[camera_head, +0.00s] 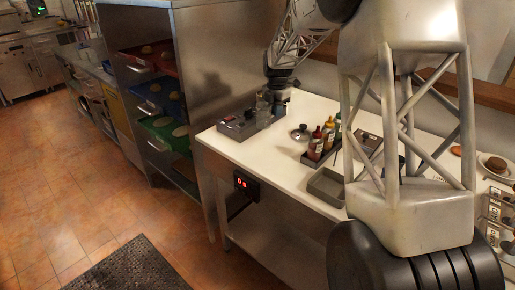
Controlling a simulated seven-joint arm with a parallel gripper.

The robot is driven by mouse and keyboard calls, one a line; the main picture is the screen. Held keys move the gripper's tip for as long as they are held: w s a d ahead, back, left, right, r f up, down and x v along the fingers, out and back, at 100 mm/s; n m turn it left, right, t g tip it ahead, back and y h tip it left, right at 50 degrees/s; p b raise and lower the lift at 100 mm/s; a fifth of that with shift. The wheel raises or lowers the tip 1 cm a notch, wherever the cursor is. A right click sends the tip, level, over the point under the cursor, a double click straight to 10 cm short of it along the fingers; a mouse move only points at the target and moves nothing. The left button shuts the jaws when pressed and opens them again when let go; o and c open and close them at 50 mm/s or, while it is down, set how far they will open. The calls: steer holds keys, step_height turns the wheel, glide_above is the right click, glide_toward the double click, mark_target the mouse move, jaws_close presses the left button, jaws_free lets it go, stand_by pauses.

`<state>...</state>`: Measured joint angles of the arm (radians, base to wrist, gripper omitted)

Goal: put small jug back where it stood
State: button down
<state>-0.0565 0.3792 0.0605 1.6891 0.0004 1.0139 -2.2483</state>
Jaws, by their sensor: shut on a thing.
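My gripper (277,97) is at the far left end of the white worktop (275,155), at the end of my arm. It is small in this view and partly hidden by what it holds. It is shut on the small jug (263,108), a greyish, glassy-looking vessel that seems upright. The jug is over or in a grey metal holder (238,128) at the worktop's left end. I cannot tell whether the jug touches the holder's base or hangs just above it.
A round lidded metal pot (299,133) stands right of the holder. A tall steel tray rack (212,90) stands close left. My arm hides the worktop's right part.

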steer(key=shift+n, duration=0.3)
steer(key=s+f, duration=0.1)
steer(key=s, duration=0.4)
steer(key=s+f, duration=0.2)
steer(key=s, duration=0.3)
steer(key=s+a+f, duration=0.1)
steer(key=s, duration=0.4)
steer(key=shift+f, duration=0.35)
steer(key=shift+w, duration=0.1)
steer(key=shift+w+a+f, duration=0.25)
steer(key=shift+w, duration=2.35)
steer(key=shift+w+a+f, duration=0.2)
steer(key=shift+w+f, duration=0.05)
steer(key=shift+w, duration=2.4)
steer(key=shift+w+a+f, duration=0.25)
steer(key=shift+w, duration=2.35)
steer(key=shift+f, duration=0.1)
steer(key=shift+f, duration=1.65)
steer(key=shift+f, duration=0.1)
steer(key=c, duration=1.1)
jaws_free()
